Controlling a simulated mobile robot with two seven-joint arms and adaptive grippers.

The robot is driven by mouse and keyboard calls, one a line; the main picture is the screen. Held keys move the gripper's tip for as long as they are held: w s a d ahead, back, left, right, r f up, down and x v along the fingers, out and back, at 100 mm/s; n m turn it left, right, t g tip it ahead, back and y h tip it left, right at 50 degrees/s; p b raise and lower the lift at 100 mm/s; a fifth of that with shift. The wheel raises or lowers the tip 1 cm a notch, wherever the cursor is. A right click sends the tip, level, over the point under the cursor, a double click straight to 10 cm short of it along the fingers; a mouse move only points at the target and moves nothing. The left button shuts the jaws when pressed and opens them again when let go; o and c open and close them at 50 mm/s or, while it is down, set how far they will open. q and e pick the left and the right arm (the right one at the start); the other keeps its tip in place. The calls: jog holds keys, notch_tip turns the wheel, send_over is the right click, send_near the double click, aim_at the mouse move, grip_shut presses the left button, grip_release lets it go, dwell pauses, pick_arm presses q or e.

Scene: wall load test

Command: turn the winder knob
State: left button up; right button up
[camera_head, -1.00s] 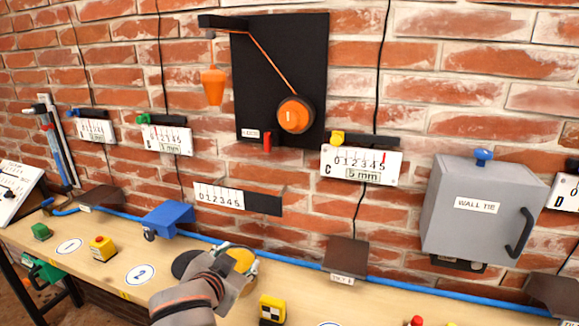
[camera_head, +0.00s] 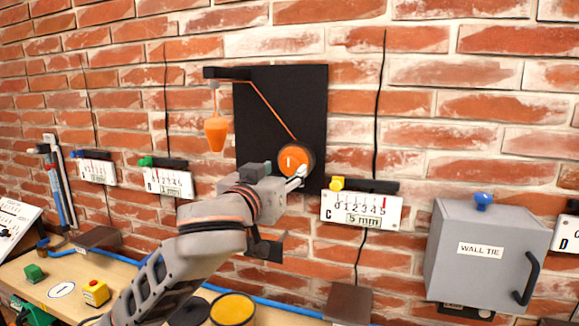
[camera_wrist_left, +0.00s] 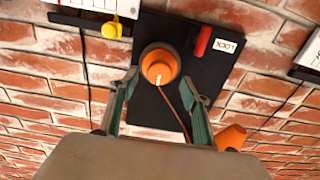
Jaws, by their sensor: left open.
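The orange winder knob (camera_head: 292,160), with a pale mark on its face, sits on a black wall panel (camera_head: 285,95). An orange cord runs from it up to an arm at the panel's top left, where an orange weight (camera_head: 215,134) hangs. My left gripper (camera_head: 300,178) is open at the knob's lower edge. In the left wrist view the knob (camera_wrist_left: 158,66) lies ahead, roughly between the two open fingertips (camera_wrist_left: 163,82); I cannot tell whether they touch it. A red lever (camera_wrist_left: 203,41) by a LOCK label sits beside the knob; my gripper hides it in the head view. My right gripper is not in view.
A gauge marked C (camera_head: 360,211) with a yellow knob (camera_head: 337,183) is right of the panel. A grey WALL TIE box (camera_head: 480,255) stands out from the wall further right. The bench (camera_head: 125,272) with a blue pipe runs below.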

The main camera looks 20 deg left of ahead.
aim_at(288, 167)
pick_arm(q)
jog(key=w, duration=0.5)
jog(key=shift+d, duration=0.1)
jog(key=shift+s, duration=0.1)
jog(key=c, duration=1.1)
